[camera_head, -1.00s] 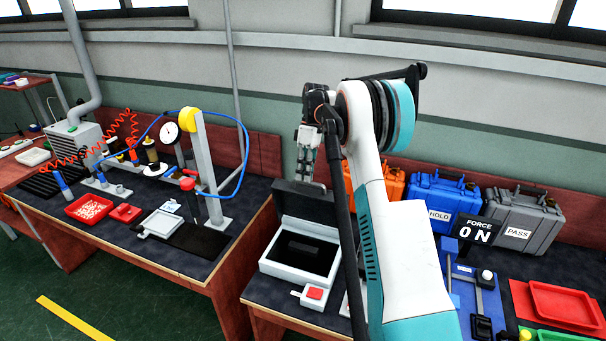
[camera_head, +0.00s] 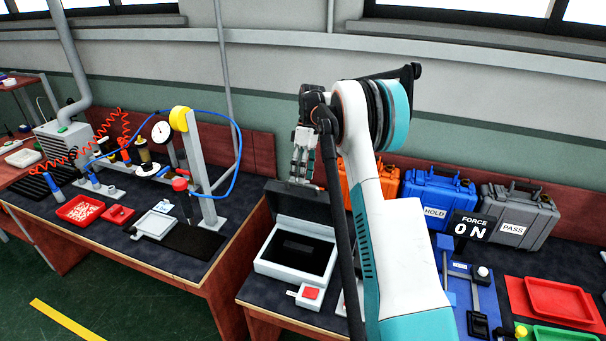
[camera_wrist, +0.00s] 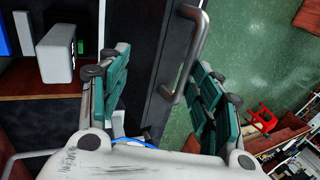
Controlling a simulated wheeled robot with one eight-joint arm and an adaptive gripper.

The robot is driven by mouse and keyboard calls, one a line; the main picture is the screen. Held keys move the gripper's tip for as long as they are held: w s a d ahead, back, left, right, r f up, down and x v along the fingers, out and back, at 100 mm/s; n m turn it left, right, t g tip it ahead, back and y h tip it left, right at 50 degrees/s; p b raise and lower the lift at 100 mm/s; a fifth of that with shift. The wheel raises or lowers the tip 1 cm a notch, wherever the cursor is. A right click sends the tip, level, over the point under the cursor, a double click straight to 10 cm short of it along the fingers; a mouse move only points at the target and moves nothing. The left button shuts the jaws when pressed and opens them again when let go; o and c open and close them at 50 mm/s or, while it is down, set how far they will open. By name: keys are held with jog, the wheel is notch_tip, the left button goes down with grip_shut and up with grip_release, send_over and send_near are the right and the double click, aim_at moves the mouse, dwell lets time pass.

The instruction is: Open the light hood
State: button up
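The light hood (camera_head: 258,263) is a pale box with a dark interior on the bench, left of my arm. Its dark lid (camera_head: 290,204) stands raised, roughly upright, at the back of the box. My gripper (camera_head: 302,178) points down at the lid's top edge. In the wrist view my gripper (camera_wrist: 160,72) has its two green-padded fingers spread apart. A grey bar handle (camera_wrist: 184,62) on the dark lid panel (camera_wrist: 150,50) lies between the fingers, nearer the right one. No clear contact with the handle shows.
A small box with a red button (camera_head: 309,293) sits before the hood. Orange, blue (camera_head: 437,199) and grey (camera_head: 517,213) cases stand right of my arm, with a force display (camera_head: 473,230) reading 0 N. A gauge stand (camera_head: 201,170) is on the left bench.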

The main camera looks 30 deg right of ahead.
jog(key=shift+w+f, duration=0.2)
jog(key=shift+c, duration=0.6)
jog(key=shift+w+r, duration=0.1)
jog(key=shift+w, duration=0.05)
jog(key=shift+c, duration=1.4)
jog(key=v, duration=1.2)
jog(key=shift+s+a, duration=0.1)
jog(key=shift+s, duration=0.2)
jog(key=shift+c, duration=0.4)
jog(key=shift+r, duration=0.15)
